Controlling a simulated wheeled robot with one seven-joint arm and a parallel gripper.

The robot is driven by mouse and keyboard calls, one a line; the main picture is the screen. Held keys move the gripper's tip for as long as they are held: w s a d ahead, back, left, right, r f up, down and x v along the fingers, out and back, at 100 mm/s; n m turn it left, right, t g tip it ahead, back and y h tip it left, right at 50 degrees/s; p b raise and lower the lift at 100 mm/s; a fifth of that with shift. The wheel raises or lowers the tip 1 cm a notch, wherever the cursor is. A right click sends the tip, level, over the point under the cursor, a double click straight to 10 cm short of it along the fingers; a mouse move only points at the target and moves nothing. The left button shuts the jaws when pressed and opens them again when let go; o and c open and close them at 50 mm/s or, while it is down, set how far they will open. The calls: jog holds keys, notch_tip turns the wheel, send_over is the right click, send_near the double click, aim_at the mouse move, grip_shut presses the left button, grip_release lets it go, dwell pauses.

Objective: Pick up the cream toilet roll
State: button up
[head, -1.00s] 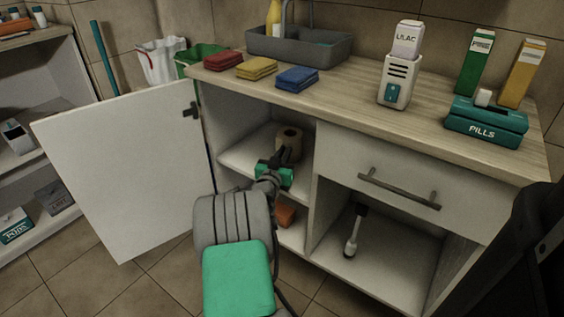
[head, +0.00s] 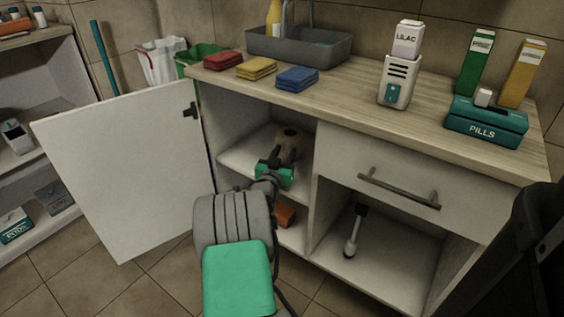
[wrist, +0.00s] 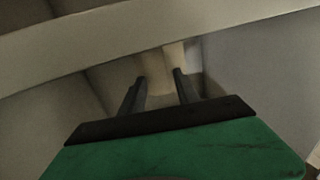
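The cream toilet roll (head: 290,138) looks tan in the dim light. It stands on the upper shelf inside the open left part of the cabinet, its dark core hole facing up. My gripper (head: 270,156) is just in front of it, hiding its lower part in the head view. In the wrist view, my gripper (wrist: 159,76) has its two dark fingers apart, with the pale side of the toilet roll (wrist: 156,68) showing between and beyond the tips. I cannot tell whether the fingers touch it.
The cabinet door (head: 125,170) stands open at the left. The shelf front edge and a divider (head: 311,180) bound the compartment. An orange block (head: 285,215) lies below. A brush (head: 353,232) is in the right compartment, under a drawer (head: 375,180).

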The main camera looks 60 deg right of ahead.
jog(key=o, duration=1.3)
jog(key=shift+a, duration=0.15)
